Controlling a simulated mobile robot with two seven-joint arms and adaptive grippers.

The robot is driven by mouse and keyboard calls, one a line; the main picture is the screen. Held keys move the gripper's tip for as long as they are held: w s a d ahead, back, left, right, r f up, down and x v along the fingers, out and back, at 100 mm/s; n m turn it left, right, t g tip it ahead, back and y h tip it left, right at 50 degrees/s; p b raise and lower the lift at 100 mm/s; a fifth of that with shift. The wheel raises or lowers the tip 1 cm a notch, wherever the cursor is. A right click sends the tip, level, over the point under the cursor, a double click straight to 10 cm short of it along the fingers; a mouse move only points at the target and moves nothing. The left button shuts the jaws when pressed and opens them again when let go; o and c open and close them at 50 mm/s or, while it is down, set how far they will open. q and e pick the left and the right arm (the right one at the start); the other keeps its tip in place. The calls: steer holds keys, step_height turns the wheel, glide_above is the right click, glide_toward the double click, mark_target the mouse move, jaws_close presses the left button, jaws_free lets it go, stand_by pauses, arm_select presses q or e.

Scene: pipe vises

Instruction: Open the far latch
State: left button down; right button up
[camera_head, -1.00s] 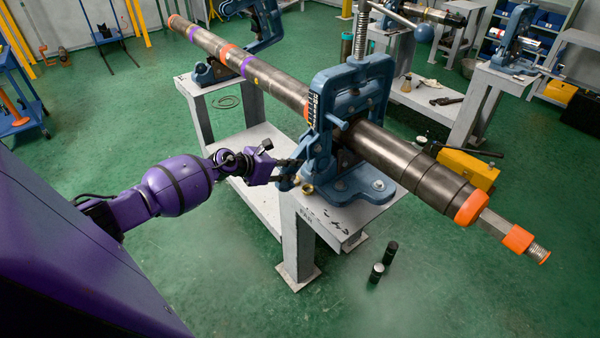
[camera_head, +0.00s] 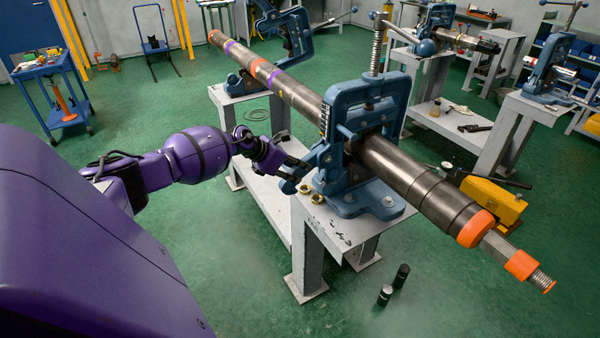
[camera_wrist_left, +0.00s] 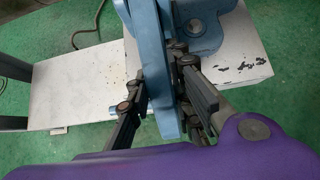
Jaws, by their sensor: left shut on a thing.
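A blue pipe vise (camera_head: 338,95) stands at the near end of a grey bench, upright around a long dark pipe (camera_head: 410,175). My left gripper (camera_head: 295,180) is at its left side, shut on a blue latch arm (camera_head: 320,158) low beside the frame. In the left wrist view this latch arm (camera_wrist_left: 152,60) runs between the two dark fingers (camera_wrist_left: 163,85). A second blue vise (camera_head: 299,38) stands at the bench's far end; its frame leans to the right, clear of the pipe. My right gripper is not in view.
Two brass-coloured rings (camera_head: 310,194) lie on the bench beside the near vise. A yellow tool (camera_head: 492,200) is to the right. Other benches stand behind; the green floor at front is open.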

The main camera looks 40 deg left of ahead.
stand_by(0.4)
arm_select(q)
steer(key=c, duration=1.6)
jaws_free()
steer(key=shift+v, duration=6)
